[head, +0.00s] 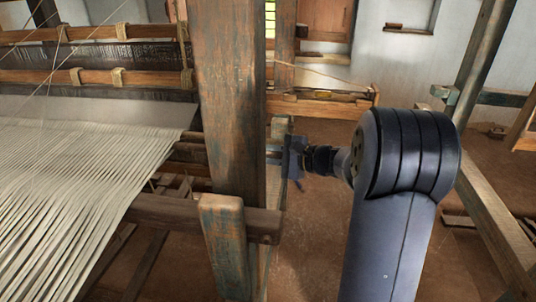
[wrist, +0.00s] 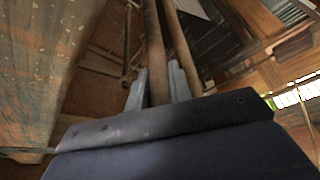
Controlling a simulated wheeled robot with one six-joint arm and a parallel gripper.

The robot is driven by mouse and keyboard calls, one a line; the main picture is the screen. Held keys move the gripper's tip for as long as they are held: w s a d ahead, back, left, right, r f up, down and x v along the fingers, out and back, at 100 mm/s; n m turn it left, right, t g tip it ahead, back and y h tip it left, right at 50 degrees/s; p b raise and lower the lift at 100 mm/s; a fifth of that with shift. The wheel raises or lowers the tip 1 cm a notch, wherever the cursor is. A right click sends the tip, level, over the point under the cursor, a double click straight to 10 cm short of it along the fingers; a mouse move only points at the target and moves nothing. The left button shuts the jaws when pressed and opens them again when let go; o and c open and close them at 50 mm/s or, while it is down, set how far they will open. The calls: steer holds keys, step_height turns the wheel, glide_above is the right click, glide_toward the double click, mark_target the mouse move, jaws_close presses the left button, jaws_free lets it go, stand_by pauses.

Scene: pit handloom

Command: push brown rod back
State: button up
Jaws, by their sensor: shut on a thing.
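The brown rod (wrist: 154,50) runs away from me in the wrist view, and its near end sits between the two grey fingers of my gripper (wrist: 158,82). My gripper is shut on it. In the head view my gripper (head: 288,157) is just right of the thick wooden post, level with the rods. Brown rods (head: 192,153) show left of the post, below the edge of the white warp; I cannot tell which of them is the held one. The post hides the stretch between.
The worn upright post (head: 232,90) stands close beside my gripper, and also fills the left of the wrist view (wrist: 45,60). A second thin rod (wrist: 182,45) runs alongside the held one. White warp threads (head: 75,170) spread at left. Bare floor (head: 310,240) lies below my arm.

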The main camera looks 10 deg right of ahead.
jaws_close()
steer(key=shift+s+a+b, duration=0.25)
steer(key=shift+s+b, duration=0.1)
steer(key=shift+s, duration=0.25)
steer(key=shift+s+a+b, duration=0.25)
steer(key=shift+s+b, duration=0.05)
steer(key=shift+s, duration=0.3)
steer(key=shift+s+a+b, duration=0.25)
steer(key=shift+s+b, duration=0.1)
steer(key=shift+s, duration=0.25)
steer(key=shift+f, duration=0.1)
steer(key=shift+o, duration=2.2)
jaws_free()
steer(key=shift+s, duration=0.15)
steer(key=shift+o, duration=1.2)
